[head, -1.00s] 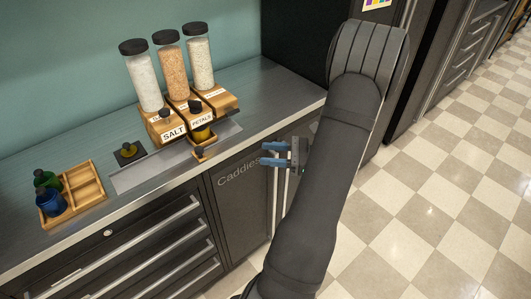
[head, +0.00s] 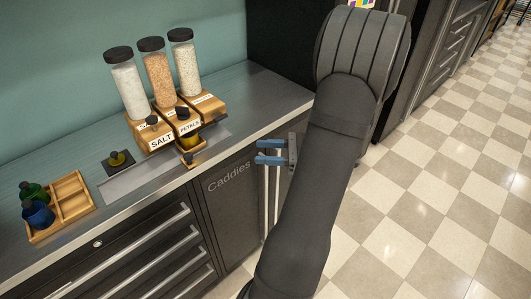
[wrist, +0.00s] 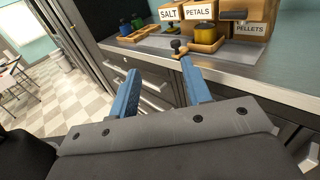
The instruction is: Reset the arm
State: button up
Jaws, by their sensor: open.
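My gripper (head: 270,152) is open and empty, with two blue fingers apart. It hangs in front of the cabinet marked Caddies (head: 232,190), beside the counter's front edge. In the wrist view my gripper (wrist: 158,88) points toward the counter and drawers, with nothing between its fingers. My dark arm fills the right middle of the head view.
The grey counter (head: 85,157) holds three jar dispensers (head: 158,80) labelled SALT and PETALS, with one label PELLETS in the wrist view. A wooden caddy (head: 72,198) with blue and green bottles stands at left. A yellow bottle (head: 190,140) sits under the dispensers. Checkered floor (head: 440,220) is free at right.

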dwell(0.3)
jog(key=w+a+f, duration=0.2)
jog(key=a+f, duration=0.1)
jog(key=f, duration=0.2)
jog(key=shift+w, duration=0.3)
jog(key=shift+d, duration=0.1)
